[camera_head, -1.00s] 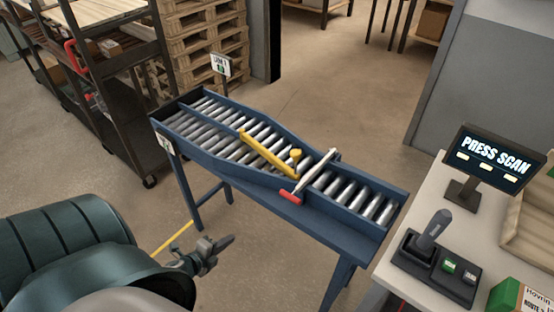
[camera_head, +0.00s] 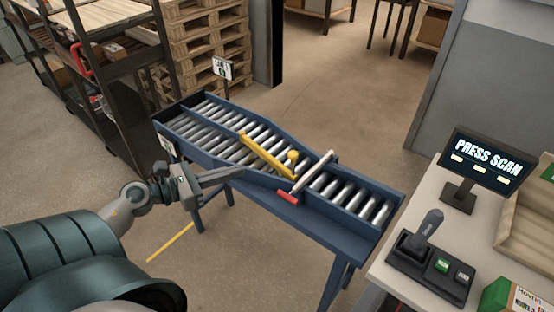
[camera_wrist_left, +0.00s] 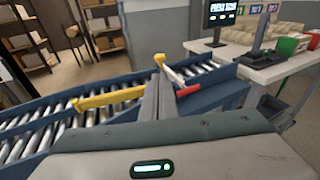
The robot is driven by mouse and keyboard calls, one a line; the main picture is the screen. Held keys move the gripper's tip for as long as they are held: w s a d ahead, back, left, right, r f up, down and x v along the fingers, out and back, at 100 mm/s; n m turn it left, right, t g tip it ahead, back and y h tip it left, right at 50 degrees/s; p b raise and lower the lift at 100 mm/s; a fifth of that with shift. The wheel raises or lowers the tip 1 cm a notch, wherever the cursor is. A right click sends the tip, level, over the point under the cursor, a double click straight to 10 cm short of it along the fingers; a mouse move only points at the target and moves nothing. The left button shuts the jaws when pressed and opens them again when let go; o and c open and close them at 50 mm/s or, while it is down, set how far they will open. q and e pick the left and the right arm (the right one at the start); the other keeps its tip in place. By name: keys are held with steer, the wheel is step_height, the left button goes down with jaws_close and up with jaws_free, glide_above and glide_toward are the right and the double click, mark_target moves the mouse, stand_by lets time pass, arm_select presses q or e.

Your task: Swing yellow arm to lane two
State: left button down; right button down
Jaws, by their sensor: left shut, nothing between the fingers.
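The yellow arm (camera_head: 266,156) lies diagonally across the rollers of the blue conveyor (camera_head: 341,229), with a yellow knob (camera_head: 292,156) at its near right end. It also shows in the left wrist view (camera_wrist_left: 108,98), with its knob just beyond my fingers. My left gripper (camera_head: 238,172) is shut and empty, beside the conveyor's near side rail and to the left of the yellow arm, apart from it. The lane sign (camera_head: 222,68) stands at the conveyor's far end; its number is too small to read surely. My right gripper is not in view.
A pale bar with a red handle (camera_head: 287,197) crosses the conveyor just right of the knob. A dark shelf rack (camera_head: 115,100) stands at left.

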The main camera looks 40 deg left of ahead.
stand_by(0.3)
arm_select(q)
steer(key=p, duration=0.6)
glide_toward(289, 156)
steer(key=x, duration=0.5)
steer(key=shift+w, duration=0.15)
steer(key=shift+w+d+f+p, duration=0.15)
steer(key=shift+w+d+p, duration=0.05)
steer(key=shift+w+p, duration=0.25)
steer(key=shift+w, duration=0.1)
steer(key=shift+f, duration=0.1)
